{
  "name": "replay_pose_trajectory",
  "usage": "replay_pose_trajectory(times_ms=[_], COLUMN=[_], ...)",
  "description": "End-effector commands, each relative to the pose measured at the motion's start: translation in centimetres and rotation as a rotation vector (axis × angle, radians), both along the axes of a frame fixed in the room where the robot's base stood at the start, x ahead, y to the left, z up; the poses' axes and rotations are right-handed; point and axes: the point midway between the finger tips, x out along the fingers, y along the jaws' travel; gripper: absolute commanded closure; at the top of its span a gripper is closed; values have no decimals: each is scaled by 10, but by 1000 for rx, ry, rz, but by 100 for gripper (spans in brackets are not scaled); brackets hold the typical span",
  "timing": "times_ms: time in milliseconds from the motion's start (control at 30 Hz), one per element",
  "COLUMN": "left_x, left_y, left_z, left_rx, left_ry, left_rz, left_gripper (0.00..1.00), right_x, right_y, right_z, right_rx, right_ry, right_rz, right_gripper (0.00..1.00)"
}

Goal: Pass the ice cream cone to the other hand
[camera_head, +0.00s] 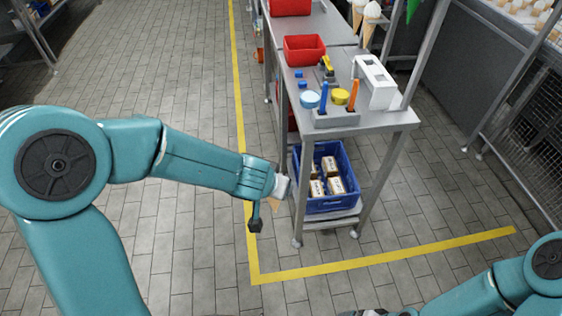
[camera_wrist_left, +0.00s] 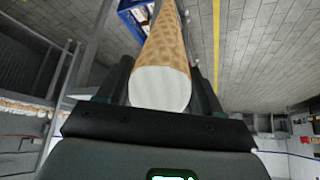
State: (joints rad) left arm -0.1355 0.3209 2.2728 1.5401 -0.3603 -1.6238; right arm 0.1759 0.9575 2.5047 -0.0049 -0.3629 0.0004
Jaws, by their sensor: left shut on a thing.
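My left gripper (camera_head: 265,208) is shut on the ice cream cone (camera_head: 275,204), in front of the workbench's left side. The cone is tan with a white top. In the left wrist view the cone (camera_wrist_left: 168,45) lies between the dark fingers, its white end (camera_wrist_left: 160,88) toward the camera and its narrow end pointing away. My right arm comes in at the lower right of the head view. Dark parts at the end of that arm (camera_head: 372,312) are cut off by the bottom edge, so its fingers cannot be made out.
A metal workbench (camera_head: 395,121) holds red bins (camera_head: 304,50), a tool holder (camera_head: 336,118) and a white stand (camera_head: 375,82). A blue crate (camera_head: 324,203) with boxes stands on its lower shelf. More cones (camera_head: 371,12) hang at the back. The tiled floor in front is clear.

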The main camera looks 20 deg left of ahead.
Motion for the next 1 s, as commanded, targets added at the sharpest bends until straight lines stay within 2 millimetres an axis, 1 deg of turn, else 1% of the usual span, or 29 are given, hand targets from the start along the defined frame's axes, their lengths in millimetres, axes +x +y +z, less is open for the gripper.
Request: replay_pose_trajectory(times_ms=[33,67,300,400,500,600,633,700,733,767,867,967,1000], left_x=[6,10,46,58,68,75,76,78,79,79,79,79,79], left_y=[-13,-21,-90,-113,-132,-144,-146,-150,-151,-152,-152,-152,-152], left_z=[2,4,16,20,24,26,27,27,28,28,28,28,28], left_rx=[0,-1,-1,-1,-2,1,0,0,1,0,1,0,0], left_ry=[-2,-2,-3,-3,-2,-2,-1,-1,-1,-1,-1,-1,-1], left_rz=[-14,-19,-73,-90,-105,-114,-115,-119,-120,-120,-121,-120,-120], left_gripper=[52,52,52,52,52,52,52,52,52,52,52,52,52], right_x=[0,0,0,0,0,0,0,0,3,6,28,67,86], right_y=[0,0,0,0,0,0,0,0,-1,-1,-4,-10,-10], right_z=[0,0,0,0,0,0,0,0,0,0,2,12,22], right_rx=[0,0,0,0,0,0,0,-1,-3,-6,-27,-65,-84], right_ry=[0,0,0,0,0,0,0,-4,-17,-37,-160,-377,-485], right_rz=[0,0,0,0,0,0,0,6,13,15,36,67,85], right_gripper=[7,7,7,7,7,7,10,29,29,29,29,29,29])
